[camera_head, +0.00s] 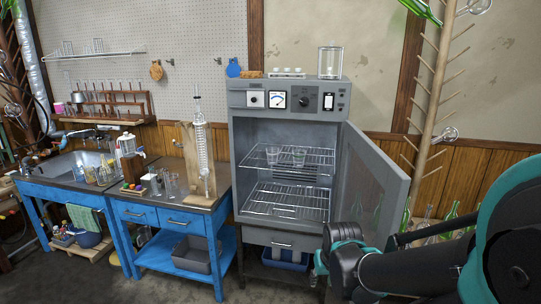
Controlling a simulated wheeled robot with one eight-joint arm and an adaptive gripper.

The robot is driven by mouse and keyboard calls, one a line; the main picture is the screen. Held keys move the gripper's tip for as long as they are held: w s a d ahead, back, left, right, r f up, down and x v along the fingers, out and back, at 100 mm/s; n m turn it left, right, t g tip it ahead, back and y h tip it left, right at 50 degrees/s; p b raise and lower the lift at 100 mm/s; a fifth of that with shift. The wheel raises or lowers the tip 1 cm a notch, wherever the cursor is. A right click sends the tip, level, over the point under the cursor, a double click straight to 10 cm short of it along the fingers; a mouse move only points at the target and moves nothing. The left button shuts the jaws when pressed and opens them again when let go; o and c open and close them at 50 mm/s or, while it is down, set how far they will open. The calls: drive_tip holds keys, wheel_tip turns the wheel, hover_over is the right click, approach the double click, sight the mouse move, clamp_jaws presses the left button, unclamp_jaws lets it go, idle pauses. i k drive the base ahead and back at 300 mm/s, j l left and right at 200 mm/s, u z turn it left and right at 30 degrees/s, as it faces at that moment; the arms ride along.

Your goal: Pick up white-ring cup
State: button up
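Two small clear glass cups stand side by side on the upper wire rack (310,169) of the open grey oven. The left cup (272,154) looks slightly darker at its rim, and the right cup (299,157) looks slightly greener. A white ring cannot be made out on either at this size. More clear glasses (170,184) stand on the blue bench. My arm reaches in from the lower right. The end of my arm with my gripper (319,268) is in front of the oven's lower right, below the racks and apart from the cups. Its fingers are too unclear to judge.
The oven door (372,187) stands open to the right, near my arm. A lower wire rack (288,202) looks empty. A blue bench (175,216) with a glass column (201,150) stands left of the oven. A bottle-drying tree (432,110) stands at right. Open floor lies in front.

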sight(272, 153)
drive_tip(key=i+j+z, duration=0.2)
drive_tip(key=i, duration=0.25)
drive_tip(key=i+j+z, duration=0.2)
drive_tip(key=i+j, duration=0.15)
